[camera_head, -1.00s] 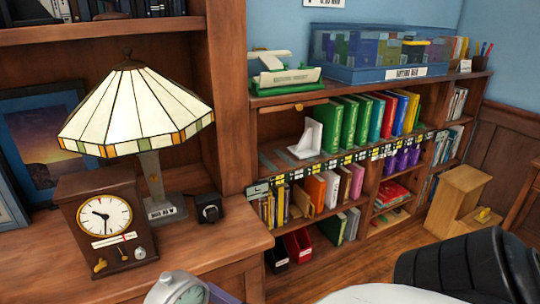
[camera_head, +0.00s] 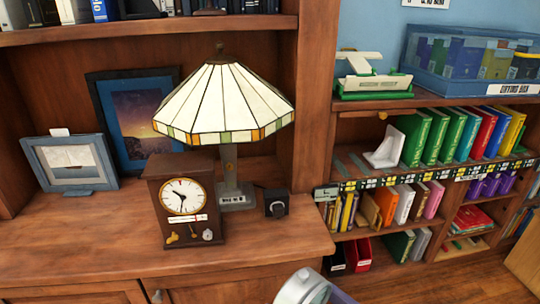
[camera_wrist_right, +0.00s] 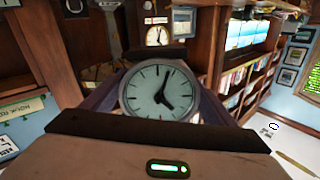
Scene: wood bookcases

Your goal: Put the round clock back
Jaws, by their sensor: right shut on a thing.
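The round clock, grey-rimmed with a pale face, shows in the right wrist view (camera_wrist_right: 160,92) between the fingers of my right gripper (camera_wrist_right: 160,100), which is shut on it. Its top also shows at the bottom edge of the head view (camera_head: 303,288), in front of the wood cabinet. A bit of purple-grey finger is beside it there; the rest is cut off. A brown wooden box clock (camera_head: 184,201) with a round white dial stands upright on the cabinet top (camera_head: 100,235). My left gripper is out of view.
A stained-glass lamp (camera_head: 225,105) stands behind the box clock, with a small black dial box (camera_head: 277,203) to its right. A framed picture (camera_head: 70,160) stands at left. The cabinet top is bare left of the box clock and along its front right.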

